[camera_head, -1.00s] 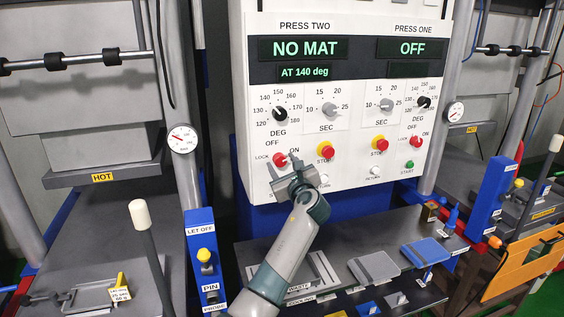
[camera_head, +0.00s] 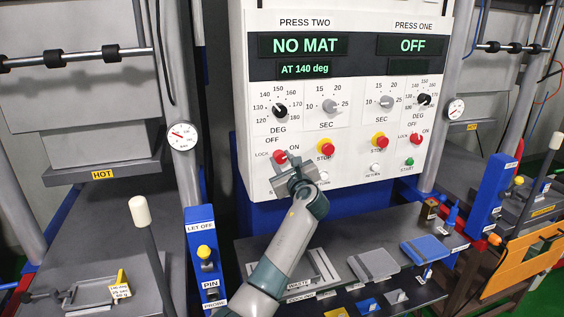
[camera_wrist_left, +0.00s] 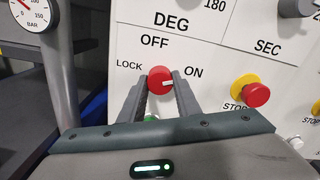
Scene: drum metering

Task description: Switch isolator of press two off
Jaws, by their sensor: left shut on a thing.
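The isolator of press two is a red rotary knob (camera_head: 280,157) at the lower left of the white control panel (camera_head: 345,185), with LOCK, OFF and ON around it. In the left wrist view the knob (camera_wrist_left: 160,80) sits between the two fingers of my left gripper (camera_wrist_left: 160,95), which is shut on it. A white mark on the knob's face points right, towards ON. In the head view my left gripper (camera_head: 288,164) covers part of the knob from below. My right gripper is not in view.
The display (camera_head: 304,46) reads NO MAT, with AT 140 deg below. A red stop button on a yellow base (camera_head: 326,148) stands close right of the isolator. Press one's isolator (camera_head: 416,139) is farther right. A bench with trays lies below the panel.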

